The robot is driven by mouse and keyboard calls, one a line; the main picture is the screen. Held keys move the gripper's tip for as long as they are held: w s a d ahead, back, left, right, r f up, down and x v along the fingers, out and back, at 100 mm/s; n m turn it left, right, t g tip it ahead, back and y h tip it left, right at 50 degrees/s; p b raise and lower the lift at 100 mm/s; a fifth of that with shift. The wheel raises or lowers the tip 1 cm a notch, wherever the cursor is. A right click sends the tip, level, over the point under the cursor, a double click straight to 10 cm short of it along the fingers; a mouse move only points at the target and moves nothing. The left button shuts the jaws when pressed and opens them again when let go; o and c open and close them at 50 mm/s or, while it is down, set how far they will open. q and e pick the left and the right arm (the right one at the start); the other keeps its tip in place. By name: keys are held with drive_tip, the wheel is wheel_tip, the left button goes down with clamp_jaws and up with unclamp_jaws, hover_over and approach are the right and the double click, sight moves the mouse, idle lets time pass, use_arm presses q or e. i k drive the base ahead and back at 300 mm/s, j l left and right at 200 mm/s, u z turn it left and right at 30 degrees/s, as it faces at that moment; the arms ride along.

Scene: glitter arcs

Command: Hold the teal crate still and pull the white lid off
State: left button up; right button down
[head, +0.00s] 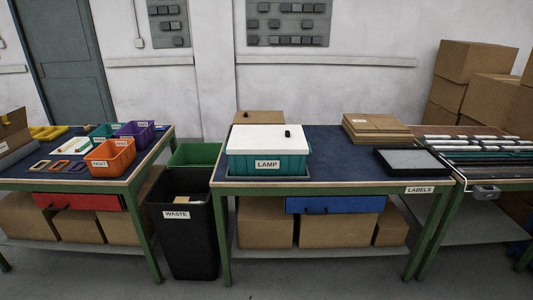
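The teal crate (268,165) stands on the left part of the middle workbench, with a label reading LAMP on its front. The white lid (262,139) lies on top of the crate and covers its opening, so the inside is hidden. A small black knob or block (288,134) sits on the lid towards its right side. Neither of my grippers shows in the head view.
The middle workbench (335,160) has bare blue surface right of the crate. Flat cardboard (375,128) and a black-framed tray (380,162) lie farther right. A black WASTE bin (184,235) stands left of the bench. The left bench holds orange (115,157) and purple bins (135,137).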

sight(244, 139)
drive_tip(key=i+j, duration=0.15)
drive_tip(key=i, duration=0.65)
drive_tip(key=i+j, duration=0.15)
drive_tip(key=i, duration=0.7)
drive_tip(key=i+j, duration=0.15)
drive_tip(key=i, duration=0.65)
